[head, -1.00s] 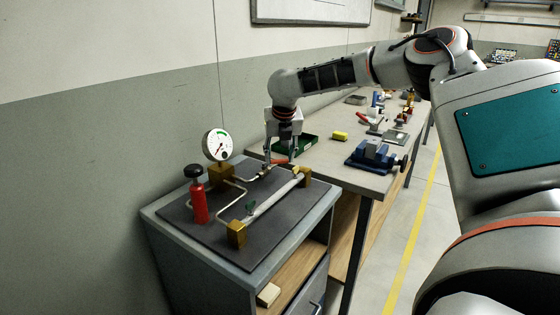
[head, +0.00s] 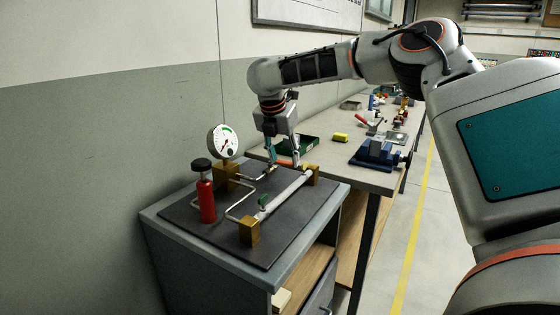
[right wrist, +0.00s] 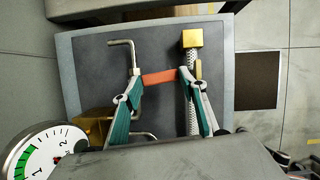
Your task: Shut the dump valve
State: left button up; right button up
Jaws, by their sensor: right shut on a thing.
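A pipe rig stands on a dark mat (head: 290,221) on the small cabinet. A short orange lever (head: 285,164) sits at the rig's far side, between a thin bent pipe and a straight braided pipe (head: 287,190). My right gripper (head: 283,164) points down over it, its fingertips at the lever. In the right wrist view, the orange lever (right wrist: 160,77) spans between the two fingertips, and the gripper (right wrist: 162,76) is shut on it. The fingers partly hide the valve body under the lever. My left gripper is not in view.
A round gauge (head: 223,141) and a red cylinder with a black knob (head: 206,196) stand on the rig's left, close to the wall. Brass blocks (head: 250,232) hold the pipe ends.

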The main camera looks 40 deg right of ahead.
jog(key=shift+a+f+m+g+b, duration=0.3)
jog(key=shift+f+m, duration=0.05)
jog(key=shift+m, duration=0.25)
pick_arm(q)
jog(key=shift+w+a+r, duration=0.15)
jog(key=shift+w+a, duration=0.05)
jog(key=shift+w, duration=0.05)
pick_arm(e)
jog(key=shift+s+r, duration=0.1)
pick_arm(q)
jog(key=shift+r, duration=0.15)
pick_arm(e)
jog(key=shift+o, duration=0.2)
jog(key=shift+a+m, duration=0.1)
jog(key=shift+m, duration=0.2)
jog(key=shift+c, duration=0.2)
jog(key=o, duration=1.6)
jog(key=shift+r, duration=0.1)
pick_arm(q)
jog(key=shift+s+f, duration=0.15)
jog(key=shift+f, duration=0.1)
pick_arm(e)
jog(key=shift+r, duration=0.1)
jog(key=v, duration=1.2)
